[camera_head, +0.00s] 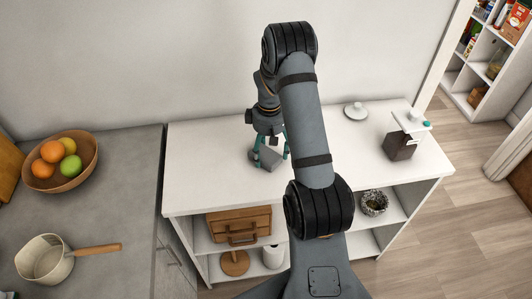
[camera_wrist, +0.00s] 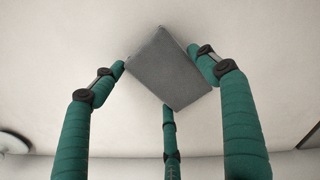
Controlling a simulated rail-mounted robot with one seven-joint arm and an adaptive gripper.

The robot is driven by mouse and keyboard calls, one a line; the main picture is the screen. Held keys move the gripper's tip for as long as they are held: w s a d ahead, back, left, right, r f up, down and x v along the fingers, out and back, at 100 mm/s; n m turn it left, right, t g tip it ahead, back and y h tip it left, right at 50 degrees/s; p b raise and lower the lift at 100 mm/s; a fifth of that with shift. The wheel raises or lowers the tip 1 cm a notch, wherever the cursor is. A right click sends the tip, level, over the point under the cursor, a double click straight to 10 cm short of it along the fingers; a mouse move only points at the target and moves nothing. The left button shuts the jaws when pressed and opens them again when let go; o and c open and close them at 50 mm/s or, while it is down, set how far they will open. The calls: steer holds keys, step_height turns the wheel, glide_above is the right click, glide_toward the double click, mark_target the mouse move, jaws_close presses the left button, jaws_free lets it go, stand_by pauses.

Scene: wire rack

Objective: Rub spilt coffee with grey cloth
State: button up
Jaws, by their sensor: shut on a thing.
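The grey cloth (camera_head: 267,159) is a flat grey square at my gripper, above or on the white top of the cabinet in the head view. In the wrist view the cloth (camera_wrist: 168,70) lies between the teal fingers of my gripper (camera_wrist: 170,82). Two fingers meet its left and right sides, and a third reaches its near edge. In the head view my gripper (camera_head: 270,152) points down at the cabinet top, partly beside my arm. I see no coffee spill in either view; my arm hides part of the cabinet top.
The white cabinet (camera_head: 205,170) carries a white lid-like object (camera_head: 355,111) and a dark container with a white top (camera_head: 401,145) at the right. On the grey counter at left are a fruit bowl (camera_head: 75,178) and a saucepan (camera_head: 45,262). The cabinet's left top is clear.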

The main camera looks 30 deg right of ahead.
mark_target(253, 154)
steer(key=shift+w, duration=0.25)
steer(key=shift+w+a, duration=0.2)
steer(key=shift+a, duration=0.15)
steer(key=a, duration=0.2)
steer(key=w+a, duration=0.1)
steer(key=a, duration=0.1)
steer(key=shift+a+b, duration=0.15)
steer(key=shift+b, duration=0.25)
steer(key=d, duration=0.1)
steer(key=s+d, duration=0.1)
steer(key=d, duration=0.3)
steer(key=shift+s, duration=0.35)
steer(key=shift+w+a+b, duration=0.1)
steer(key=shift+w+a, duration=0.2)
steer(key=shift+a, duration=0.55)
steer(key=shift+w+a+b, duration=0.15)
steer(key=shift+w+a, duration=0.15)
steer(key=shift+a, duration=0.5)
steer(key=shift+w+a+b, duration=0.1)
steer(key=shift+w+a, duration=0.2)
steer(key=shift+a, duration=0.55)
step_height(253, 154, up, 8)
steer(key=p, duration=0.5)
steer(key=shift+d+r+p, duration=0.1)
steer(key=shift+r+p, duration=0.05)
steer(key=shift+p, duration=0.2)
